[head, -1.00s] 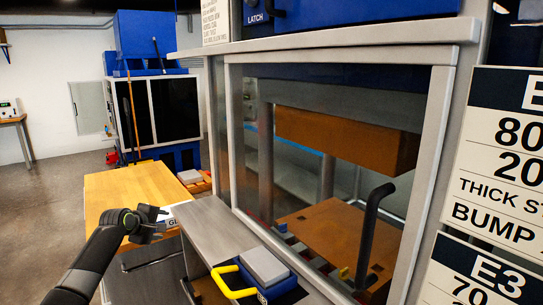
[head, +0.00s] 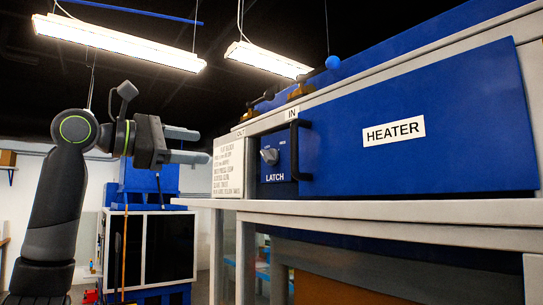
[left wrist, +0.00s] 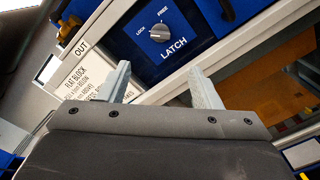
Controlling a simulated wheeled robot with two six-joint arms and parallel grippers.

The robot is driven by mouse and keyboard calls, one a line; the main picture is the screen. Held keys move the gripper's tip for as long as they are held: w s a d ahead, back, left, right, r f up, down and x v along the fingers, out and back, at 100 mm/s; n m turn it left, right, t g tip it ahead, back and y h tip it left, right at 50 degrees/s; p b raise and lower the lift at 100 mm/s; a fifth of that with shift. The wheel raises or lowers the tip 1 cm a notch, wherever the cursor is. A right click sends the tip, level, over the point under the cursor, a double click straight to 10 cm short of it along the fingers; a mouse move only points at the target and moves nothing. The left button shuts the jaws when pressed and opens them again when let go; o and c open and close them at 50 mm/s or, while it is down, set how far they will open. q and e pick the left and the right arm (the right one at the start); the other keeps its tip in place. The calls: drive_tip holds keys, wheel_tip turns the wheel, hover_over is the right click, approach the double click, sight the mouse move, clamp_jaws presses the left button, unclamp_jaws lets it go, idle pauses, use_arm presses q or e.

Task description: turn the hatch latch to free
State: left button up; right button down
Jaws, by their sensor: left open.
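The latch knob (head: 269,156) is a small grey dial on a blue plate marked LATCH, at the left end of the blue heater front. In the left wrist view the knob (left wrist: 159,33) sits below the words LOCK, at its left, and FREE, at its right. I cannot tell surely which word it points at. My left gripper (head: 198,146) is open and empty, to the left of the knob and apart from it, with its fingers pointing right. In the left wrist view its two fingers (left wrist: 158,82) are spread, with the knob beyond the gap between them. My right gripper is not in view.
A black bar handle (head: 295,150) stands out just right of the latch. The blue HEATER panel (head: 450,125) extends right, above a grey ledge (head: 400,211). A white instruction plate (head: 228,170) is left of the latch. Open air separates gripper and machine.

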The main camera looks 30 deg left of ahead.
sight(265, 155)
use_arm(q)
drive_tip(key=p+x, duration=0.7)
drive_tip(key=x, duration=0.9)
drive_tip(key=shift+d+r, duration=0.15)
drive_tip(key=shift+w+d+p, duration=0.15)
drive_tip(key=shift+w+p, duration=0.15)
drive_tip(key=shift+w, duration=0.25)
drive_tip(key=c, duration=1)
